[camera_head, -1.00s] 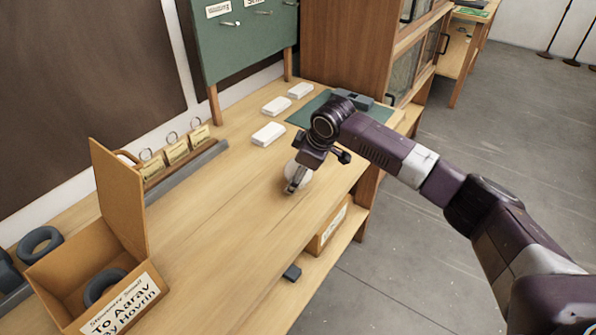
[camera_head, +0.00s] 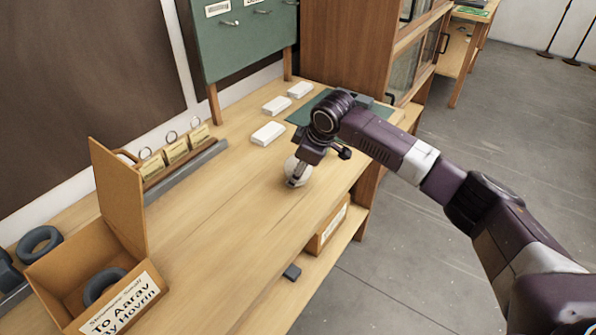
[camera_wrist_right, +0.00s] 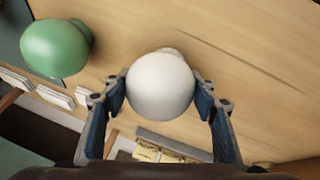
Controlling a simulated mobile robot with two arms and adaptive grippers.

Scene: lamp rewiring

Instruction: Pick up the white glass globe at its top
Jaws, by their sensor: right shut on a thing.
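The white glass globe (camera_head: 303,173) is at the workbench's front right part, partly hidden behind my right gripper (camera_head: 294,181). In the right wrist view the white globe (camera_wrist_right: 160,87) sits between the two blue-padded fingers of my right gripper (camera_wrist_right: 162,95), which touch it on both sides. The gripper is shut on the globe. I cannot tell whether the globe is clear of the bench top. My left gripper is not in view.
A green globe (camera_wrist_right: 55,48) lies close by in the wrist view. White boxes (camera_head: 268,134) and a green mat (camera_head: 305,108) lie behind. An open cardboard box (camera_head: 60,278) stands at front left. The bench middle (camera_head: 215,215) is clear.

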